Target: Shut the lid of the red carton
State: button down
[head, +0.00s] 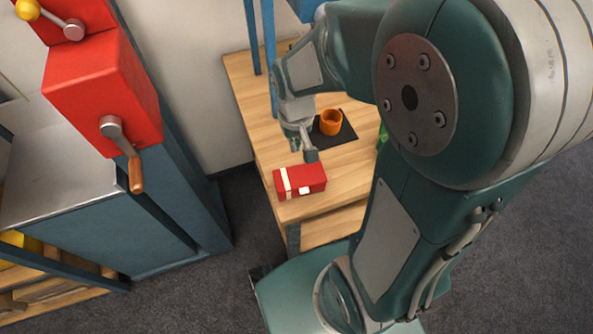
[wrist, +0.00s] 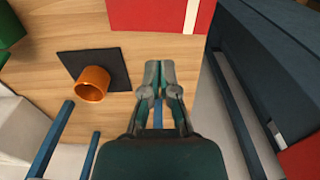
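The red carton (head: 314,177) sits near the front left corner of the wooden table in the head view. It has a white band across it and a white patch on its front. Its lid looks down, lying flat on top. In the wrist view the carton (wrist: 150,14) shows as a red surface with a white stripe at the top edge. My gripper (head: 311,155) is just behind the carton, close to its back edge. In the wrist view my gripper's fingers (wrist: 159,68) are together with nothing between them, their tips apart from the red surface in the picture.
An orange cup (head: 331,122) stands on a black mat (head: 346,133) behind the carton. A green thing (head: 382,134) is partly hidden by my arm. Blue posts (head: 269,40) rise at the table's back left. A blue-framed stand with red crank boxes (head: 95,90) is at left.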

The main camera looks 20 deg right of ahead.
jog(key=shift+r, duration=1.9)
jog(key=s+r+t, duration=0.5)
jog(key=s+r, duration=0.4)
jog(key=r, duration=0.3)
jog(key=shift+s+d+r+t, duration=0.2)
jog(key=shift+s+r+t, duration=0.1)
